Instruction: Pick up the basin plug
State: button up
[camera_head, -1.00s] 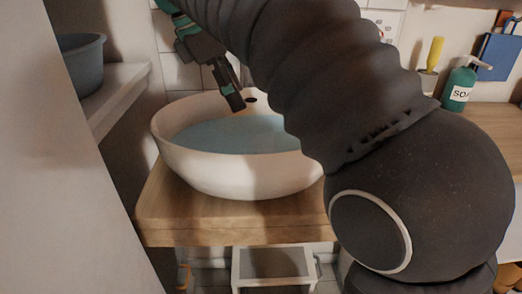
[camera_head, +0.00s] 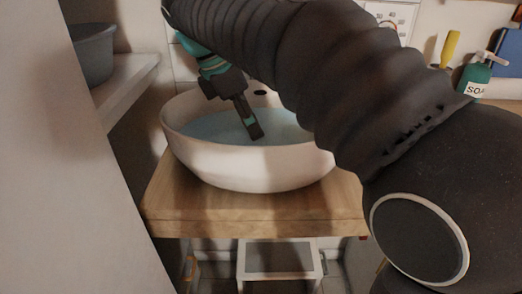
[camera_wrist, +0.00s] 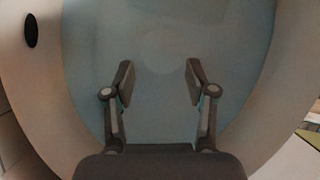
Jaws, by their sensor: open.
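The white oval basin (camera_head: 245,170) holds bluish water (camera_head: 205,125) in the head view. My gripper (camera_head: 255,132) points down into the basin, its fingertips low over or in the water; I cannot tell which. In the wrist view my gripper (camera_wrist: 158,78) is open, with nothing between its fingers. A faint pale round patch, perhaps the basin plug (camera_wrist: 162,57), shows through the water just ahead of and between the fingertips. Its edges are blurred, and I cannot tell how deep it lies. The plug is not distinguishable in the head view.
A dark oval hole (camera_head: 260,92) is in the basin's back wall. The basin stands on a wooden counter (camera_head: 190,212). A grey tub (camera_head: 92,55) sits on a shelf at left. A green soap bottle (camera_head: 476,76) stands at right. A white stool (camera_head: 276,258) is below.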

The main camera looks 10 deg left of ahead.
aim_at(259, 140)
jog(key=shift+s+b+x, duration=0.1)
jog(key=shift+b+x, duration=0.15)
jog(key=shift+x, duration=1.05)
jog(key=shift+s+b+x, duration=0.15)
jog(key=shift+b+x, duration=0.1)
jog(key=shift+x, duration=1.05)
grip_shut()
